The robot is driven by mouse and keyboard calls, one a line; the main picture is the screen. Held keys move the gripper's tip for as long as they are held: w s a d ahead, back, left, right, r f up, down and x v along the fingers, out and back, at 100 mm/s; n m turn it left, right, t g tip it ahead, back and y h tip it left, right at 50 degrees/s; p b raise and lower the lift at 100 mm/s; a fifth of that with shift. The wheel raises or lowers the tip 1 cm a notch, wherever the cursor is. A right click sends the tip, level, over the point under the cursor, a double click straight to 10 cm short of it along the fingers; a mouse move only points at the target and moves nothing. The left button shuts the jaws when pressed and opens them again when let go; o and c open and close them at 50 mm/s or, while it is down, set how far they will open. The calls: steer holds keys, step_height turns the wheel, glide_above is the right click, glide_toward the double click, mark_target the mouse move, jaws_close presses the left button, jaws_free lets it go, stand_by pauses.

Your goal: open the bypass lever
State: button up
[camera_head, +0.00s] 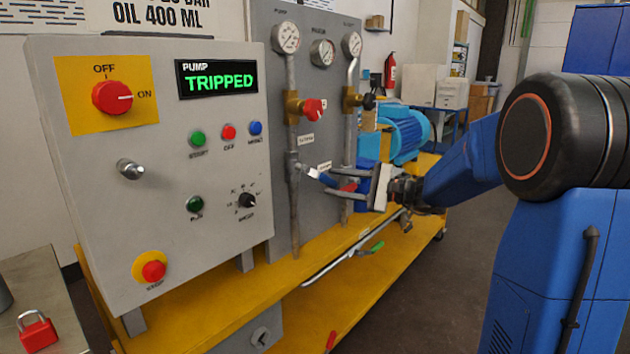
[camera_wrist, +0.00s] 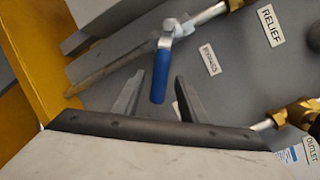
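The bypass lever is a blue-sleeved handle (camera_wrist: 160,76) on a silver pivot, on a valve in the thin pipe; a small label sits beside it. In the wrist view it points down toward my gripper (camera_wrist: 160,80), whose two grey fingers are spread apart on either side of it. The blue part lies between the fingertips, with gaps visible on both sides. In the head view, my gripper (camera_head: 328,180) reaches in from the right to the lower pipes, and the lever's silver end (camera_head: 311,172) shows just left of the fingertips. Fingers partly cover the handle there.
The control panel (camera_head: 230,160) stands left, its display reading PUMP TRIPPED. A red-handled brass valve (camera_head: 312,109) sits above my gripper. A RELIEF label (camera_wrist: 271,25) and an OUTLET label (camera_wrist: 313,150) mark nearby pipes. A yellow bench (camera_head: 300,300) lies below; a blue motor (camera_head: 405,132) stands behind.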

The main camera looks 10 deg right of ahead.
steer(key=x, duration=0.7)
